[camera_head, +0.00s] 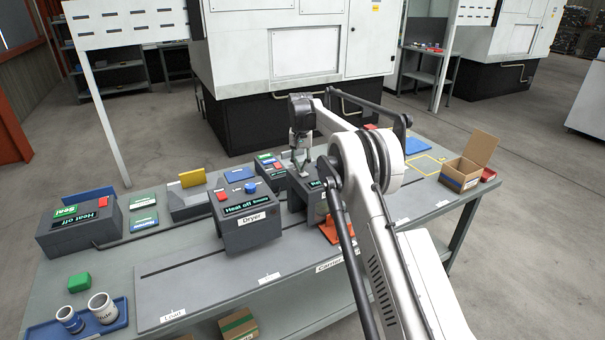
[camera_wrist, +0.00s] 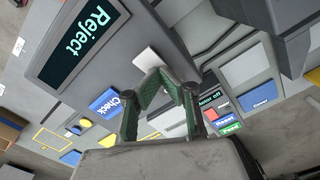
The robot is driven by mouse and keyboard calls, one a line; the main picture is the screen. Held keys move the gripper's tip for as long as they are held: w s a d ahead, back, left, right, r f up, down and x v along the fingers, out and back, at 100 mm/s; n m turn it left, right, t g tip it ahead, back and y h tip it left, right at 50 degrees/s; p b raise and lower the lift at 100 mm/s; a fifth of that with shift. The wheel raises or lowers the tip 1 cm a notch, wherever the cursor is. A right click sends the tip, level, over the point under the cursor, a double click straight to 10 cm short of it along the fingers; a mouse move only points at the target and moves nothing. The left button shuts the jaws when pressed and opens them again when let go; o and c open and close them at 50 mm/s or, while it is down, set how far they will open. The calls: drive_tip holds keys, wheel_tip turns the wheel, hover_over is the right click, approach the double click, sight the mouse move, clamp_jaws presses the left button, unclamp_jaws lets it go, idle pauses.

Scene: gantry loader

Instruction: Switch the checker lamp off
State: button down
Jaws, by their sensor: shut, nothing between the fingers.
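The checker (camera_head: 297,197) is a dark grey box right of the dryer, partly hidden behind my arm. In the wrist view its display (camera_wrist: 82,40) reads "Reject". A white block or button (camera_wrist: 148,60) sits on its top beside the display. My gripper (camera_head: 303,168) is over the checker's top. In the wrist view the green fingertips (camera_wrist: 158,76) are together, empty and close to the white piece; I cannot tell whether they touch it. No lamp is clearly recognisable, and I cannot tell whether one is lit.
The dryer (camera_head: 245,222) stands left of the checker, showing "Heat off". A box with red, blue and green buttons (camera_head: 270,166) stands close behind, reading "Motor off" in the wrist view. A blue "Check" label (camera_wrist: 106,103) is near the fingers. An open carton (camera_head: 460,180) is at right.

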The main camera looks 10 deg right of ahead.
drive_tip(key=shift+r+p, duration=1.2)
drive_tip(key=shift+r, duration=2.3)
drive_tip(key=s+r+n+t+b, duration=0.1)
drive_tip(key=s+r+t+b, duration=0.25)
drive_tip(key=s+r, duration=1.35)
drive_tip(key=s+b, duration=0.2)
drive_tip(key=s, duration=0.8)
drive_tip(key=s+f+t+b, duration=0.1)
drive_tip(key=s+f, duration=0.4)
drive_tip(key=s, duration=0.5)
drive_tip(key=s+f+n+t+b, duration=0.1)
drive_tip(key=s+f, duration=0.4)
drive_tip(key=s, duration=0.5)
drive_tip(key=s+f+n+t+b, duration=0.1)
drive_tip(key=s+f+b, duration=0.2)
drive_tip(key=s, duration=0.7)
wheel_tip(320, 180, down, 3)
drive_tip(key=shift+s+r+t, duration=0.1)
drive_tip(key=shift+s+t, duration=0.25)
drive_tip(key=shift+s, duration=0.05)
